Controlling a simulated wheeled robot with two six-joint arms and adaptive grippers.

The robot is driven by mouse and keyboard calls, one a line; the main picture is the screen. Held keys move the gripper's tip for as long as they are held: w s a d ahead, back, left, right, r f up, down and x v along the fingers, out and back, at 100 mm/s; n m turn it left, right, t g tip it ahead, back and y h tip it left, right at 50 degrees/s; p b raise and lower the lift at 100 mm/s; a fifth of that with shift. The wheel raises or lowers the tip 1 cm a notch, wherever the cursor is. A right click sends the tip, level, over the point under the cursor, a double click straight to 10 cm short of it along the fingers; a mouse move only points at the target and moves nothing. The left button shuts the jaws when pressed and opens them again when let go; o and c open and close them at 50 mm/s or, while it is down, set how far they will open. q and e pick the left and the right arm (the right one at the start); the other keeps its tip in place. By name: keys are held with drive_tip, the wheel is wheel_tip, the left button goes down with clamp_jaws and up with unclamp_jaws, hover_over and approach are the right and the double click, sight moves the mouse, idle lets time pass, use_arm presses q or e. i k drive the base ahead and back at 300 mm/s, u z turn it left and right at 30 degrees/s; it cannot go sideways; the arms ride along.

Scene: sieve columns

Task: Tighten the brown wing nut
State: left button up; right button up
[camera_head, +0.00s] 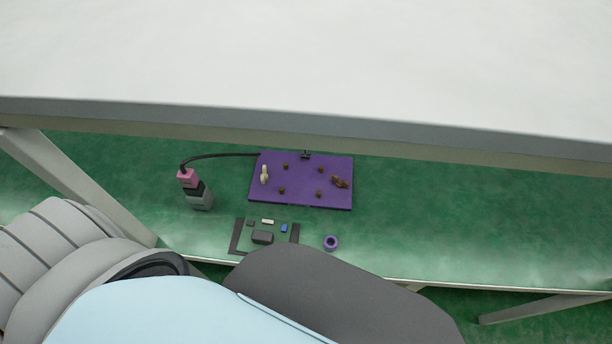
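A purple board (301,197) lies on the green surface below the white top. A small brown piece with a winged outline (341,182) sits near the board's right edge; it looks like the brown wing nut. A cream piece of similar shape (264,174) stands near the left edge. Several small brown knobs (303,180) are spread between them; how tight anything is cannot be told. Neither my left nor my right gripper is in view; only parts of my own body fill the lower left and bottom.
A pink, black and grey block (196,189) stands left of the board, with a black cable running to it. A dark tray (236,236) with small parts and a purple ring (331,243) lie in front. The green surface (450,220) is clear to the right.

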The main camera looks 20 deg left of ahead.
sight(339, 184)
drive_tip(key=z, duration=0.9)
drive_tip(key=k, duration=0.75)
drive_tip(key=z, duration=0.3)
